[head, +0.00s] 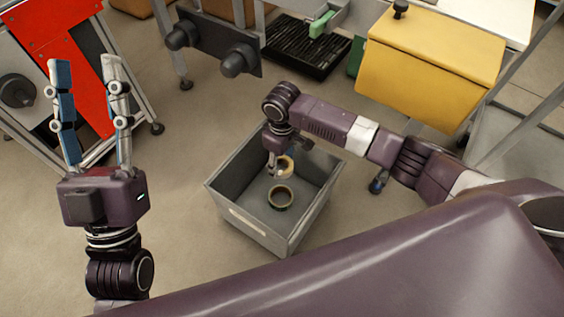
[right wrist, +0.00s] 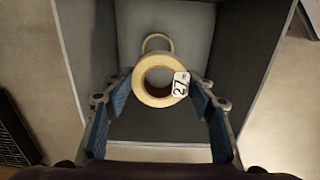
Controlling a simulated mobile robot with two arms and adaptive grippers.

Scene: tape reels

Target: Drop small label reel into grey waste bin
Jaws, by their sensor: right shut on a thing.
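The grey waste bin (head: 297,232) is an open box on the floor in the middle of the head view; its wall also shows in the right wrist view (right wrist: 268,85). My right gripper (head: 280,172) is over the bin opening, shut on a small cream label reel (head: 287,163). In the right wrist view this reel (right wrist: 149,94) sits between the fingertips of my right gripper (right wrist: 162,88) and bears a white tag reading 27. Another reel (head: 281,197) lies on the bin floor below. My left gripper (head: 89,75) is open, empty and raised at the left.
A yellow box (head: 430,65) stands at the upper right, near metal frame legs. A red panel (head: 60,50) is at the upper left and a black grate (head: 305,45) at the back. Open floor lies left of the bin.

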